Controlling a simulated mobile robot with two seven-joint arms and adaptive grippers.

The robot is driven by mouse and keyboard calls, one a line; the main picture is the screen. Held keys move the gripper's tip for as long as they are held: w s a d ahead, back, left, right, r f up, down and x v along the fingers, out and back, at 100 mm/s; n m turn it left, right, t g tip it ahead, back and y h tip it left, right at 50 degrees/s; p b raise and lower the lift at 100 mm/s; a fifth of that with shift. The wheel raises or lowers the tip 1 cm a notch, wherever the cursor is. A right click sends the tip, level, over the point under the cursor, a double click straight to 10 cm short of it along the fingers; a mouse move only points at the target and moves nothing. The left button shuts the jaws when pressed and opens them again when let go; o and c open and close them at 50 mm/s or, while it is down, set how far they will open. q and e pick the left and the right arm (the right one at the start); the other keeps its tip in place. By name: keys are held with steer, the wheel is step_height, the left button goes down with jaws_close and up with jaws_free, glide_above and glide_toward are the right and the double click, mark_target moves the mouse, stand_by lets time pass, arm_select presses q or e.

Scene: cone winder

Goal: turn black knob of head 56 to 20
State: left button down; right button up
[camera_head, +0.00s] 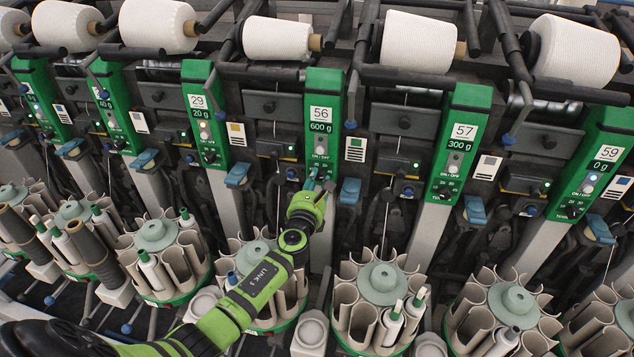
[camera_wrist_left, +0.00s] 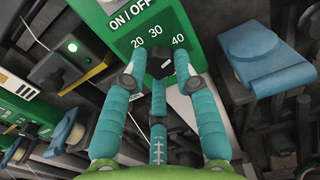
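The green panel of head 56 (camera_head: 320,110) stands in the middle of the head view, with a "600 g" display under its number. Its black knob (camera_wrist_left: 160,66) shows in the left wrist view below the numbers 20, 30 and 40. A short, slanted white mark is on the knob; the number it points to is unclear. My left gripper (camera_head: 318,180) is at the bottom of this panel and hides the knob in the head view. Its teal fingers (camera_wrist_left: 160,62) stand left, right and below the knob, very close; contact cannot be told. My right gripper is not in view.
The head 57 panel (camera_head: 460,145) is on the right and the head 29 panel (camera_head: 204,115) on the left. A blue lever (camera_wrist_left: 265,55) sits right of the knob. Round bobbin magazines (camera_head: 382,284) stand below, and white yarn cones (camera_head: 417,40) above.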

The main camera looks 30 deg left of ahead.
arm_select(q)
steer(key=shift+f+n, duration=0.1)
steer(key=shift+n, duration=0.2)
steer(key=n+b, duration=0.1)
steer(key=n, duration=0.2)
steer(key=shift+f+n+b, duration=0.1)
steer(key=shift+n+b, duration=0.2)
steer(key=shift+b, duration=0.05)
steer(key=n+b, duration=0.1)
steer(key=n, duration=0.4)
steer(key=shift+b, duration=0.4)
steer(key=n+b, duration=0.1)
steer(key=n, duration=0.4)
steer(key=shift+n, duration=0.4)
steer(key=shift+n+b, duration=0.65)
steer(key=shift+n, duration=1.65)
steer(key=c, duration=1)
jaws_free()
steer(key=shift+d, duration=0.1)
steer(key=shift+r, duration=0.2)
